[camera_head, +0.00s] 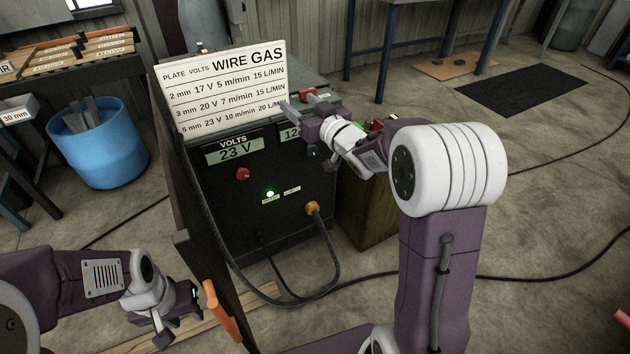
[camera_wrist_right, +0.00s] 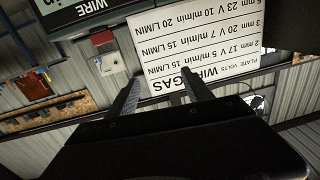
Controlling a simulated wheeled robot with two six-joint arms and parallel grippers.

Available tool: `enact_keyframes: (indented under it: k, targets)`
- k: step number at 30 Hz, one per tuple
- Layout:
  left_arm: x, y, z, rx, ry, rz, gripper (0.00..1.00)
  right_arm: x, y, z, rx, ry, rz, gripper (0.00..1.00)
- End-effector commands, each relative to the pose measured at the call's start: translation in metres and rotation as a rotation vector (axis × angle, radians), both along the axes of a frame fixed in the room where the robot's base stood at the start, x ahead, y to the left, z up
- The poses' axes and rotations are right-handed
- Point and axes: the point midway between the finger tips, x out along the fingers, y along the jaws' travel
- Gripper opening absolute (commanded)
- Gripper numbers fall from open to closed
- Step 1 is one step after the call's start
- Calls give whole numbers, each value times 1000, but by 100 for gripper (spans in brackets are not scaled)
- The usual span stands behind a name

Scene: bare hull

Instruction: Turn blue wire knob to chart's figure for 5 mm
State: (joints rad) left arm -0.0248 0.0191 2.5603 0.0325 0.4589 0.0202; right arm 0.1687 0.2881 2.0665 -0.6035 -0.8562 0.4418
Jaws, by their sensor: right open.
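The white chart (camera_head: 222,88) stands on the dark welding machine (camera_head: 225,210). Its 5 mm row reads 23 V, 10 m/min, 20 L/min; it shows upside down in the right wrist view (camera_wrist_right: 195,42). The volts display (camera_head: 234,151) reads 23 V. The wire display (camera_head: 290,133) shows "12", its right part hidden by my right arm. The blue knob (camera_head: 312,151) is below it, partly hidden by the arm. My right gripper (camera_head: 291,105) is open and empty, above the knob by the chart's right edge; its fingers (camera_wrist_right: 162,92) show apart. My left gripper (camera_head: 185,312) is low at left, fingers unclear.
A red knob (camera_head: 243,174), a lit green button (camera_head: 270,194) and a yellow cable plug (camera_head: 313,208) are on the panel. An orange handle (camera_head: 221,310) is close to my left gripper. A blue bin (camera_head: 98,145) stands at left. Cables cross the floor.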

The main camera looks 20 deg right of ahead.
Motion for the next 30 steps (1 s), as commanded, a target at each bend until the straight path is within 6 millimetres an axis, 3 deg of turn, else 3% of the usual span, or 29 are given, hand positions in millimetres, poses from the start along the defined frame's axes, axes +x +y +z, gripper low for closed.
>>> enact_keyframes:
  k: [1, 3, 9, 12, 15, 23, 27, 28, 30]
  targets:
    - [0, 0, -59, 0, 0, 0, 36, 6, -7, -55, -2, -32, 10, 59]
    - [0, 0, -97, 0, 0, 0, 36, 12, -16, -89, -11, -66, 23, 59]
    - [0, 0, -193, 0, 0, 0, 36, 25, -59, -202, -31, -61, -22, 59]
    - [0, 0, -221, 0, 0, 0, 36, 26, -77, -243, -25, -40, -52, 59]
    - [0, 0, -233, 0, -1, 0, 36, 25, -87, -261, -22, -29, -71, 59]
    - [0, 0, -225, 0, -1, 0, 36, 28, -90, -256, -22, -28, -77, 59]
    - [1, 0, -205, 0, -1, 0, 36, 51, -84, -254, -22, -27, -75, 59]
    - [1, 0, -220, 0, -3, 0, 36, 57, -83, -263, -24, -31, -75, 59]
    - [0, 0, -229, 0, -1, 0, 36, 73, -80, -264, -25, -33, -75, 59]
